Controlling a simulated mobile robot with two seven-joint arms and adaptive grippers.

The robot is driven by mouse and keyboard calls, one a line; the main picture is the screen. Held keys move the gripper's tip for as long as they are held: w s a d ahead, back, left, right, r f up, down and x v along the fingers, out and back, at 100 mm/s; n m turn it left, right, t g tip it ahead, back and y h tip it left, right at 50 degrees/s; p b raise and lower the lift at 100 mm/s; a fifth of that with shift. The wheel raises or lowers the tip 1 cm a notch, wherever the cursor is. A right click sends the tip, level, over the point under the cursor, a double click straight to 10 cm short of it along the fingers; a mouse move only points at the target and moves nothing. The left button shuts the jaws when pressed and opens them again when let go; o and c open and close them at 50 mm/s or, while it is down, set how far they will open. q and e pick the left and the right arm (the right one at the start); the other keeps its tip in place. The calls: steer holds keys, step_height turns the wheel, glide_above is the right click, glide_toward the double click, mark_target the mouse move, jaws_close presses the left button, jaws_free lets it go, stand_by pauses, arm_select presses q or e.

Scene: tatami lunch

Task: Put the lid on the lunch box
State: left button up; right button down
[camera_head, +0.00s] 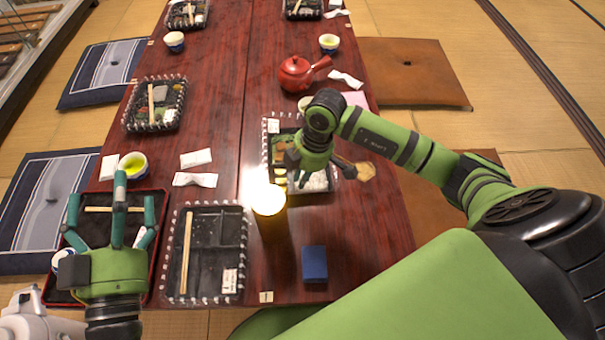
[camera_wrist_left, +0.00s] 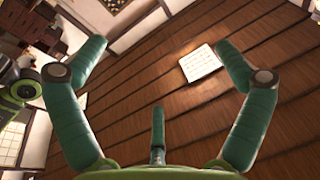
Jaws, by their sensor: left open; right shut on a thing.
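An open-looking black lunch box (camera_head: 316,184) with food and white rice stands on the table, right of centre. A frilled edge and a white label (camera_head: 273,126) show at its left side; I cannot tell whether these belong to a clear lid. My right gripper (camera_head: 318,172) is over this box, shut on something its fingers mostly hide. A black compartmented tray (camera_head: 232,228), with chopsticks, label and frilled rim, lies nearer and to the left. My left gripper (camera_head: 112,205) is open and empty above a dark red-edged tray (camera_head: 160,205); its spread fingers also show in the left wrist view (camera_wrist_left: 158,65).
A bright yellow glowing cup-like thing (camera_head: 269,198) and a blue box (camera_head: 314,263) stand near the lunch box. A red teapot (camera_head: 296,73) is behind it. A green tea cup (camera_head: 133,165) and white napkins (camera_head: 196,158) lie left. A tan piece (camera_head: 365,172) is beside the right gripper.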

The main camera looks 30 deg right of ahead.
mark_target(305, 194)
arm_select(q)
steer(key=shift+s+d+r+t+h, duration=0.1)
steer(key=shift+s+r+t+h, duration=0.15)
steer(key=shift+r, duration=0.25)
steer(key=shift+s+d+r+t+h, duration=0.1)
steer(key=shift+r+t+h, duration=0.1)
steer(key=shift+r, duration=0.3)
steer(key=shift+s+d+r+t+h, duration=0.15)
steer(key=shift+s+r+t, duration=0.1)
steer(key=shift+r, duration=0.25)
arm_select(e)
steer(key=shift+f, duration=0.55)
arm_select(q)
steer(key=shift+m, duration=0.3)
steer(key=shift+r, duration=0.2)
arm_select(e)
steer(key=shift+d+f, duration=0.1)
steer(key=shift+f, duration=0.15)
arm_select(q)
steer(key=shift+f, duration=0.15)
arm_select(e)
steer(key=shift+f, duration=0.6)
steer(key=shift+s+f, duration=0.15)
steer(key=shift+f, duration=0.35)
arm_select(q)
steer(key=shift+a+r, duration=0.1)
steer(key=shift+r, duration=0.1)
arm_select(e)
steer(key=shift+f, duration=0.4)
stand_by(0.4)
